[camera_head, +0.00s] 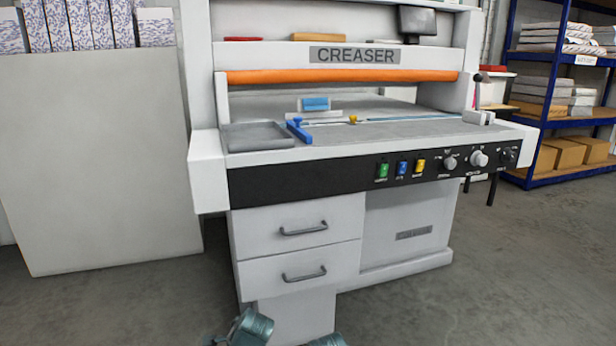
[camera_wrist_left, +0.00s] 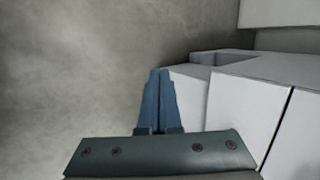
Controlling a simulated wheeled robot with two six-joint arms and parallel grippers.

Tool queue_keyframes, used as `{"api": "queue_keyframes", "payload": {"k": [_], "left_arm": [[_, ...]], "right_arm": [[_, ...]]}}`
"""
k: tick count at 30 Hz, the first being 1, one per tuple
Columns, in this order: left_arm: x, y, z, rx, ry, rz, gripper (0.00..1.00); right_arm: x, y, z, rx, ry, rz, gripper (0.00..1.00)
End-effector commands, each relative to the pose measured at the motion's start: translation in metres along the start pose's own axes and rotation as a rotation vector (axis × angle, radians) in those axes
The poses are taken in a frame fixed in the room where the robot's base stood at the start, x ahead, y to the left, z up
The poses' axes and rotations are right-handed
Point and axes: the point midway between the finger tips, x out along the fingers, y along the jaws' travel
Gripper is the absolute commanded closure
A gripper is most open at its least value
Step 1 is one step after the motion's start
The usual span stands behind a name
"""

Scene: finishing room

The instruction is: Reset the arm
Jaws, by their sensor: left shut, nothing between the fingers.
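My left gripper (camera_wrist_left: 158,78) shows in the left wrist view, with its two blue fingers together and nothing between them. It is in front of the grey floor, and the white creaser cabinet is to its right in that view. In the head view, teal parts of my arms show at the bottom edge, and no gripper fingers can be made out there. My right gripper is not in view. The creaser machine (camera_head: 219,57) stands ahead, with an orange roller bar (camera_head: 340,76) and two closed drawers (camera_head: 300,218) below its control panel.
A large pale panel (camera_head: 100,170) stands left of the creaser, with patterned boxes (camera_head: 85,25) behind it. Blue shelving (camera_head: 560,57) with paper stacks and cardboard boxes (camera_head: 567,153) is at the right. The concrete floor (camera_head: 500,270) is clear in front and to the right.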

Motion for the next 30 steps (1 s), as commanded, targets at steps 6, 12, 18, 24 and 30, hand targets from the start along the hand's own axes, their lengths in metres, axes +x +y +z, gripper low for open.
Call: {"api": "queue_keyframes", "payload": {"k": [6,12,18,24,30], "left_arm": [[-0.001,0.056,0.021,-0.551,-0.030,0.277,1.00],[-0.010,0.087,0.025,-0.862,-0.090,0.446,1.00],[-0.023,0.111,0.027,-1.105,-0.167,0.587,1.00],[-0.062,0.116,0.007,-1.022,-0.181,0.598,1.00],[-0.099,0.125,-0.011,-0.909,-0.191,0.592,1.00]], "right_arm": [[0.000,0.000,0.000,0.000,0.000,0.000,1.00],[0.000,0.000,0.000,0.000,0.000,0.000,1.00],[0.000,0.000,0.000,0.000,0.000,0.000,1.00],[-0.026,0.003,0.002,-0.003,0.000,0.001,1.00],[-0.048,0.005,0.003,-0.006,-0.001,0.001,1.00]]}}
